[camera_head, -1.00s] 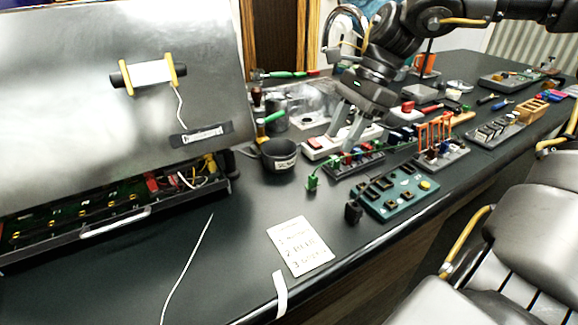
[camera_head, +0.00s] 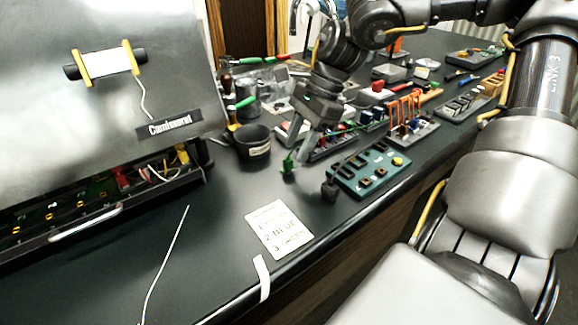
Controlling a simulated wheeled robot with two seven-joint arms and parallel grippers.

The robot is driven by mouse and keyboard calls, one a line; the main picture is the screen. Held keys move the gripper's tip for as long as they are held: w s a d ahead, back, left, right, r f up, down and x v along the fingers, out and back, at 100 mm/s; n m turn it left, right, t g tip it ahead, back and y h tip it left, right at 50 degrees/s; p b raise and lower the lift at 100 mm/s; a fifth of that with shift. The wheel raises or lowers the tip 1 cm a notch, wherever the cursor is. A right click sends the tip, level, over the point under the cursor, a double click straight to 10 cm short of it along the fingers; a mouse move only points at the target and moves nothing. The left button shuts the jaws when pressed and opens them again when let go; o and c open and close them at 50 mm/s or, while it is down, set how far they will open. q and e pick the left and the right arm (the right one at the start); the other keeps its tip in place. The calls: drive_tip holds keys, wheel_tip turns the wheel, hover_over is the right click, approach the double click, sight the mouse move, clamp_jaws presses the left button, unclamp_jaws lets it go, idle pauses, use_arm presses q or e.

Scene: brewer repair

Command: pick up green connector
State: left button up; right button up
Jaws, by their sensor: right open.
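The green connector (camera_head: 289,163) is small and stands on the dark bench top, left of a dark rack of small coloured parts. My right gripper (camera_head: 294,147) is just above and behind it, pointing down. Its two fingers are spread, with nothing visible between them. The fingertips look close to the connector's top, but I cannot tell whether they touch it. The gripper hides part of the rack behind. My left gripper is not in view.
A black cup (camera_head: 253,144) stands to the left. A teal board (camera_head: 368,172) and a small black part (camera_head: 330,190) lie to the right. A paper note (camera_head: 279,229) lies in front. The bench around the note is mostly clear.

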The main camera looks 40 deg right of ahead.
sight(290, 159)
drive_tip(key=x, duration=0.4)
drive_tip(key=shift+w+r, duration=0.1)
drive_tip(key=shift+r, duration=0.05)
clamp_jaws()
